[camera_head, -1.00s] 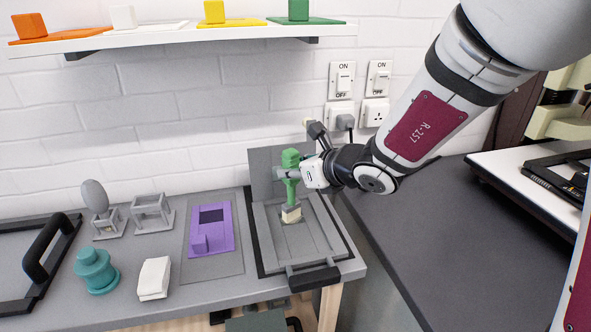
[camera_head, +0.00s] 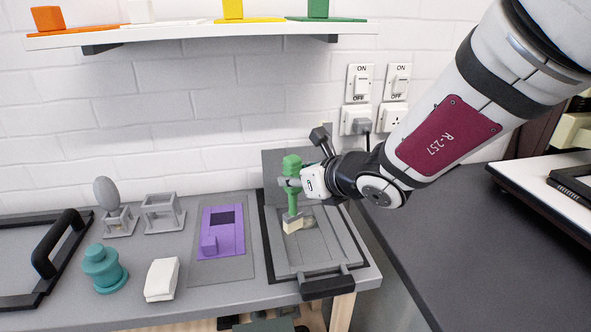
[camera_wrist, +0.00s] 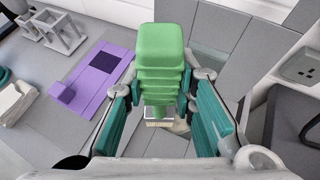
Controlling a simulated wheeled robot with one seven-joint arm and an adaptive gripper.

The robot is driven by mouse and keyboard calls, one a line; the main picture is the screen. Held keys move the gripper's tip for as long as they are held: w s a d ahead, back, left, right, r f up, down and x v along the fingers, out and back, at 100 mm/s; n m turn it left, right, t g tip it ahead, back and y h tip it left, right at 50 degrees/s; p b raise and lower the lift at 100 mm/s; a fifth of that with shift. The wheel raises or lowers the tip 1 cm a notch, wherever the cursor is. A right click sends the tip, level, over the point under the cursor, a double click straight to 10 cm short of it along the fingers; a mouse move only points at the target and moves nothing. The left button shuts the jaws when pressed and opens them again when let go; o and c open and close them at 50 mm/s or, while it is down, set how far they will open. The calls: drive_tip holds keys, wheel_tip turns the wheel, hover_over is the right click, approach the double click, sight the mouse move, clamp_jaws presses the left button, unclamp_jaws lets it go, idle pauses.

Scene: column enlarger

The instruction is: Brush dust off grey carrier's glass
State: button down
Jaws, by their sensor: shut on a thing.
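My gripper (camera_head: 289,183) is shut on a green-handled brush (camera_head: 292,197), which hangs nearly upright, bristles down. The brush's pale bristle head (camera_head: 293,225) is low over the grey carrier (camera_head: 341,246), a flat grey plate in a black-edged frame with its lid raised behind. The bristles seem to be at the carrier's surface, but I cannot tell whether they touch. A slightly different-toned patch, perhaps the glass, shows right of the bristles; dust is too small to make out. In the wrist view the green handle (camera_wrist: 160,58) fills the space between the fingers and hides much of the carrier.
A purple carrier (camera_head: 232,240) lies on a grey mat left of the frame. Further left are a white block (camera_head: 161,279), a teal knobbed object (camera_head: 103,271) and small grey stands (camera_head: 162,212). A shelf (camera_head: 200,37) and wall sockets (camera_head: 357,120) are behind.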

drive_tip(key=shift+w+d+p, duration=0.2)
drive_tip(key=shift+w+d, duration=0.3)
drive_tip(key=shift+d, duration=0.2)
drive_tip(key=shift+w+d+p, duration=0.15)
drive_tip(key=shift+w+d, duration=0.35)
drive_tip(key=shift+d, duration=0.2)
drive_tip(key=shift+w+d+p, duration=0.2)
drive_tip(key=shift+w+d, duration=0.35)
drive_tip(key=shift+d, duration=0.15)
drive_tip(key=shift+w+d+p, duration=0.15)
drive_tip(key=shift+w+d, duration=0.35)
drive_tip(key=shift+d, duration=0.2)
wheel_tip(320, 180, up, 7)
drive_tip(key=p, duration=0.5)
drive_tip(key=shift+p, duration=0.35)
